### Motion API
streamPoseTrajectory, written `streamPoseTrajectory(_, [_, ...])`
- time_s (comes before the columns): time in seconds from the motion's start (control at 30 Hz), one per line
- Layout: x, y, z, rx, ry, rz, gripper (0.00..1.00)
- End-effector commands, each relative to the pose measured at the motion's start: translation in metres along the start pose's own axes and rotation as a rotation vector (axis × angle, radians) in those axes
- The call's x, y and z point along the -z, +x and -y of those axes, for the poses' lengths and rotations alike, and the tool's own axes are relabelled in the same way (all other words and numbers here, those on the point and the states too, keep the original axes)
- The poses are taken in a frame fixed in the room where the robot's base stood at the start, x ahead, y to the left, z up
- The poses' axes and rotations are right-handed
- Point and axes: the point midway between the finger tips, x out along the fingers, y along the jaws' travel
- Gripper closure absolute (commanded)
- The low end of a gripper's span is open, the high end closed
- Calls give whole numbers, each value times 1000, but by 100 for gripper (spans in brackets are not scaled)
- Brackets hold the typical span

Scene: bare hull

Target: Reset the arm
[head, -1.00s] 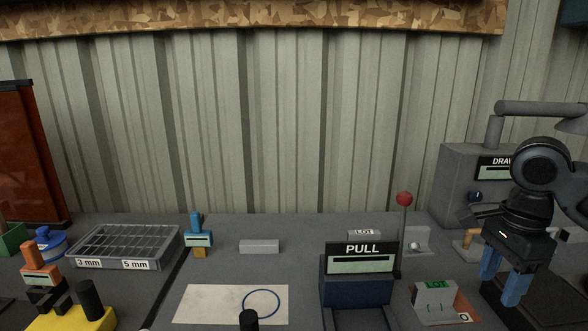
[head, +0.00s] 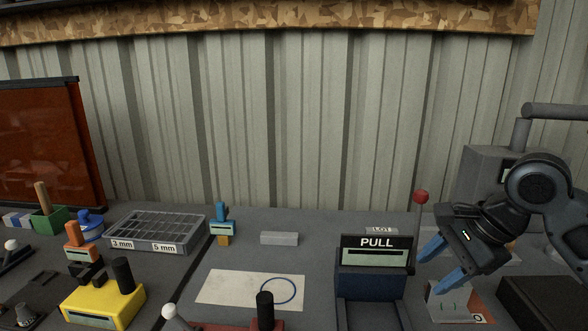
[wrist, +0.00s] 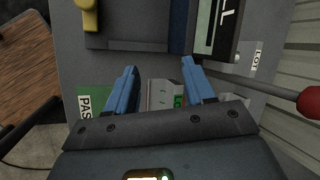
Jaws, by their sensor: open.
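My gripper (head: 440,266) is at the right in the head view, held above the bench and tilted with its blue fingers toward the lower left. The fingers are spread apart with nothing between them. In the head view the gripper is just right of the PULL box (head: 372,283) and near the red-knobbed lever (head: 421,197).
A compartment tray (head: 157,232), a yellow stamp-like device (head: 103,305) and a white sheet with a blue ring (head: 235,288) lie to the left. A grey bar (head: 279,238) lies mid-bench. A dark box (head: 545,303) stands at the lower right. A corrugated wall (head: 280,120) closes the back.

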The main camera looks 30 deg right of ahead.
Motion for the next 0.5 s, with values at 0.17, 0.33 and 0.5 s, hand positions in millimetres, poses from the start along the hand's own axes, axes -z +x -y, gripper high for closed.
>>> streamPoseTrajectory(0.17, [-71,18,31,188,-128,172,47])
streamPoseTrajectory(0.33, [-132,25,52,388,-225,300,47])
streamPoseTrajectory(0.5, [-185,30,61,601,-287,384,47])
